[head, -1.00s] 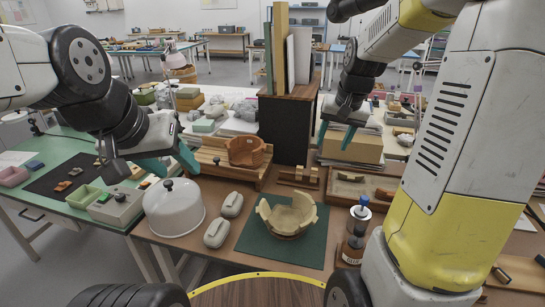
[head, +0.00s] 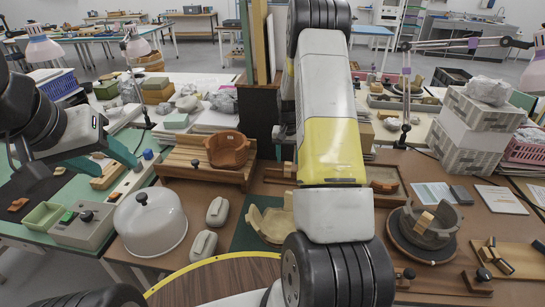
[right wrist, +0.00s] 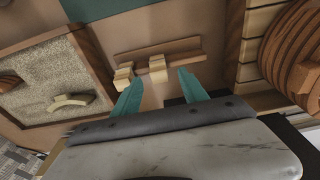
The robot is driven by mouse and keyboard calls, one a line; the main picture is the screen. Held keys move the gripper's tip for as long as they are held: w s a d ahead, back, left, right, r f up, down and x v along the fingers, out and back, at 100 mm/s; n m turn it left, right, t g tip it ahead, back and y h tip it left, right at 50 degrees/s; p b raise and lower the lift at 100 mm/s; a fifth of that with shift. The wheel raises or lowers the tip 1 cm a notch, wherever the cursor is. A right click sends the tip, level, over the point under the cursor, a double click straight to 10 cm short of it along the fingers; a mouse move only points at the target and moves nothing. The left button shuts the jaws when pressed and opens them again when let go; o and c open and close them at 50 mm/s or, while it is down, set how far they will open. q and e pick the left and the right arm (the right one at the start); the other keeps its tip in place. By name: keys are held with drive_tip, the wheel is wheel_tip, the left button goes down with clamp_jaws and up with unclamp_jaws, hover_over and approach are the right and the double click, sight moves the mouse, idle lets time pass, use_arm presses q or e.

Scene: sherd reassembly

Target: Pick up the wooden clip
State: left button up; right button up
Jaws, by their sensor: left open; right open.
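Two pale wooden clips, one on the left (right wrist: 123,76) and one on the right (right wrist: 157,68), sit on a brown wooden rail (right wrist: 185,45) in the right wrist view. My right gripper (right wrist: 160,84) is open, with its teal fingers on either side of the right clip's near end. I cannot tell whether they touch it. In the head view my own right arm hides this gripper and most of the rail; only the rail's left end (head: 280,173) shows. My left gripper (head: 112,162) is open and empty above the green table at left.
A sand tray (right wrist: 40,70) with a curved sherd lies beside the rail.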

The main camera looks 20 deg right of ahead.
sight(288, 163)
drive_tip(key=f, duration=0.3)
drive_tip(key=shift+w+d+f, duration=0.15)
drive_tip(key=shift+w+f, duration=0.05)
drive_tip(key=shift+f, duration=0.1)
drive_tip(key=c, duration=0.9)
